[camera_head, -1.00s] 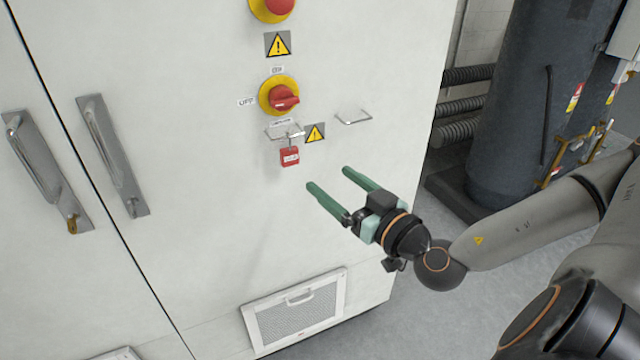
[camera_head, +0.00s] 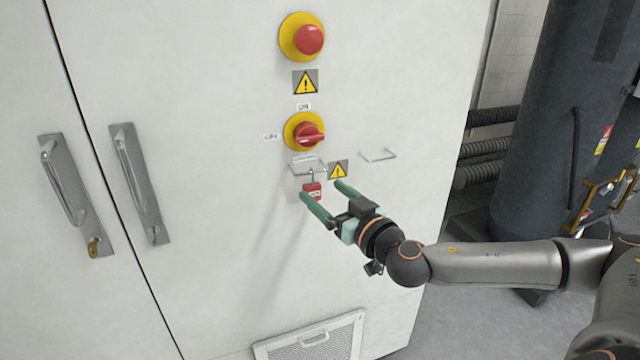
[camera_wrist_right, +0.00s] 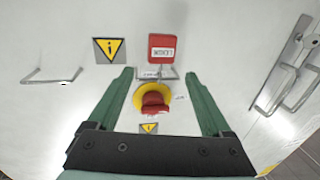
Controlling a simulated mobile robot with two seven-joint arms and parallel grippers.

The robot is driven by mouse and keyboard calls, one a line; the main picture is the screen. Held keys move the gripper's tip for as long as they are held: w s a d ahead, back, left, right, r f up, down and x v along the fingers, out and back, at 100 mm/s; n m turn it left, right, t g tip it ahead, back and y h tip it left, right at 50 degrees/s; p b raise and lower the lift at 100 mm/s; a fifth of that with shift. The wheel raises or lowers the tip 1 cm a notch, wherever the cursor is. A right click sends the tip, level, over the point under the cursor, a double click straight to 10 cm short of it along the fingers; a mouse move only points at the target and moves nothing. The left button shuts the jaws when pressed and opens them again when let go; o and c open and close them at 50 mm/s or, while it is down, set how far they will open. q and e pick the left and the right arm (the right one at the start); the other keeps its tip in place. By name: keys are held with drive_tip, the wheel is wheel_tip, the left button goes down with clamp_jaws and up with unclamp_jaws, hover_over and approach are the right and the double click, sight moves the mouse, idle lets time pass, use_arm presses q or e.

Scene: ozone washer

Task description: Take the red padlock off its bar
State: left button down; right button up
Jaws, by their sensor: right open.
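The small red padlock (camera_head: 312,189) hangs by its shackle from a thin metal bar (camera_head: 307,168) on the white cabinet door, below the red and yellow rotary switch (camera_head: 304,132). My right gripper (camera_head: 321,189) is open and empty, its green fingers pointing at the door, the tips close around the padlock. The near finger partly hides the padlock's lower edge. In the right wrist view the padlock (camera_wrist_right: 162,47) shows upside down, with a white label, just beyond the gap between the fingertips (camera_wrist_right: 159,73). I cannot tell the exact depth between them. My left gripper is out of view.
A second empty wire bar (camera_head: 378,156) sticks out to the right, beside a yellow warning sign (camera_head: 338,170). A red emergency button (camera_head: 303,37) is above. Door handles (camera_head: 140,183) stand to the left. The door below the gripper is clear down to a vent (camera_head: 310,340).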

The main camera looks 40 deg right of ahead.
sight(314, 188)
drive_tip(key=shift+w+p, duration=0.3)
drive_tip(key=shift+w, duration=1)
clamp_jaws()
